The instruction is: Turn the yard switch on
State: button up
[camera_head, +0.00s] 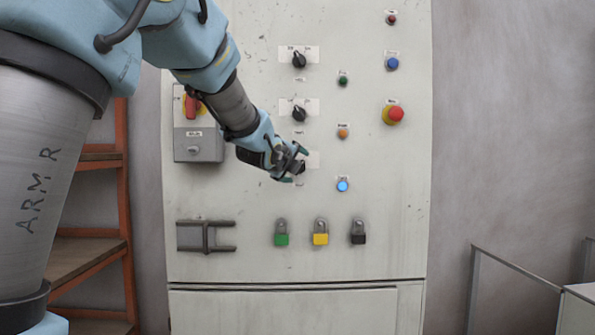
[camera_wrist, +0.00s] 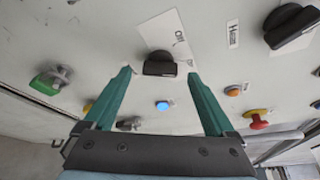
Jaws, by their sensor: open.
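A row of three black rotary switches runs down the cabinet front: the top one (camera_head: 299,60), the middle one (camera_head: 299,113) and the lowest one, mostly hidden by my gripper (camera_head: 296,165) in the head view. In the wrist view the lowest switch (camera_wrist: 160,68) sits between and just beyond the two green fingertips (camera_wrist: 159,75). My gripper is open, with a gap on both sides of the knob. A white plate marked "Off" lies behind this knob. The name labels are too small or blurred to tell for sure which switch is the yard switch.
A lit blue button (camera_head: 342,184) and an orange button (camera_head: 343,133) are close right of my gripper. A red emergency button (camera_head: 394,114) is farther right. Green (camera_head: 281,238), yellow (camera_head: 320,238) and black (camera_head: 358,236) padlocks hang below. A red-handled isolator (camera_head: 193,106) is left.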

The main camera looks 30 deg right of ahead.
jog(key=b+v, duration=0.2)
jog(key=v, duration=0.7)
jog(key=shift+w, duration=0.1)
jog(key=w+a+f+n+g+y+p, duration=0.25)
jog(key=a+f+n+y, duration=0.45)
jog(key=a+f+n, duration=1)
jog(key=s+a+f+n+g+y+p, duration=0.1)
jog(key=s+a+f+n+g+y, duration=0.1)
jog(key=s+a+f+n, duration=0.4)
jog(key=s+a+f+n+g+y+p, duration=0.1)
jog(key=s+a+f+n+g, duration=0.4)
jog(key=a, duration=0.8)
jog(key=s+f+n+y, duration=0.1)
jog(key=s+f+n, duration=0.1)
jog(key=s+n, duration=0.1)
jog(key=shift+s+a+f, duration=0.35)
jog(key=shift+s+a, duration=0.05)
jog(key=shift+s, duration=0.15)
